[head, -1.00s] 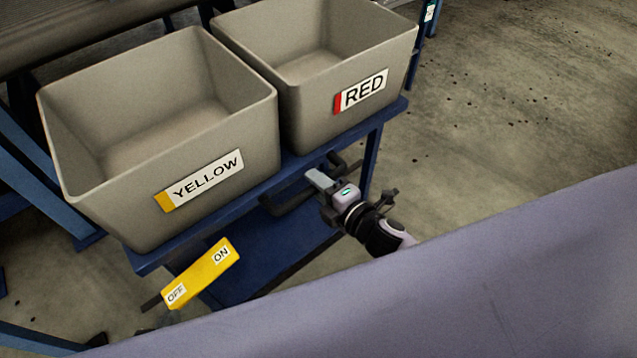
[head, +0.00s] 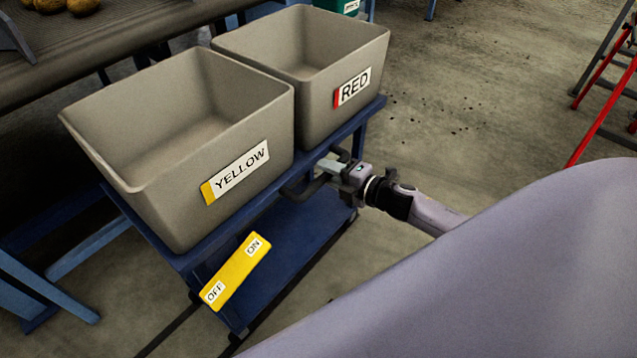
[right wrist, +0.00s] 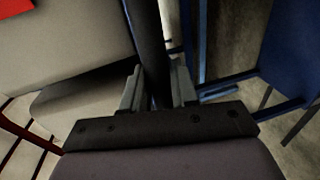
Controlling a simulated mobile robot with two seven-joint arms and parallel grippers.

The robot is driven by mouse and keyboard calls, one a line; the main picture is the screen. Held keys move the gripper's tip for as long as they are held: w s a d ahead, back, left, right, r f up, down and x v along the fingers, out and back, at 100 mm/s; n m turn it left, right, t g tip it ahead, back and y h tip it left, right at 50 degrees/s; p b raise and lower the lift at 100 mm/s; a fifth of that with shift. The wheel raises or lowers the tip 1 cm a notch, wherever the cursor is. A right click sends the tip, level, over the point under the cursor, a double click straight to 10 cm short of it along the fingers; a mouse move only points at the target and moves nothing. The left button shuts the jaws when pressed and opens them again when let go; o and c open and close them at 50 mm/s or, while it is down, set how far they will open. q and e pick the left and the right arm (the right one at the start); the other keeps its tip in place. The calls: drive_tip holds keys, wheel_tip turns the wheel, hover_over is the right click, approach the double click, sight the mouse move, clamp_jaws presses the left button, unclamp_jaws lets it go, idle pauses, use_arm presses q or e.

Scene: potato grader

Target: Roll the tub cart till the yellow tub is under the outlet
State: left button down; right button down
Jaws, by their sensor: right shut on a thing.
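The tub cart (head: 318,222) is a blue frame carrying two grey tubs side by side. The yellow tub (head: 128,158), labelled YELLOW, is on the near left; the red tub (head: 300,38), labelled RED, is on the far right. Both look empty. My right gripper (head: 334,168) is shut on the cart's dark handle bar (head: 298,192) at the side facing me. In the right wrist view the bar (right wrist: 148,40) runs between the two fingers (right wrist: 158,90). My left gripper is not in view. I cannot make out the outlet.
A dark belt (head: 120,45) with several potatoes (head: 82,6) runs behind the tubs at upper left. A red and grey ladder (head: 600,100) is at far right. Floor right of the cart is clear.

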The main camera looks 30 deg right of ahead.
drive_tip(key=shift+w+d+r, duration=0.1)
drive_tip(key=shift+d, duration=0.15)
drive_tip(key=c, duration=1)
unclamp_jaws()
drive_tip(key=shift+c, duration=0.2)
drive_tip(key=shift+s+d, duration=0.1)
drive_tip(key=shift+s, duration=0.3)
drive_tip(key=p+v, duration=0.1)
drive_tip(key=v, duration=0.5)
drive_tip(key=shift+s+d, duration=0.1)
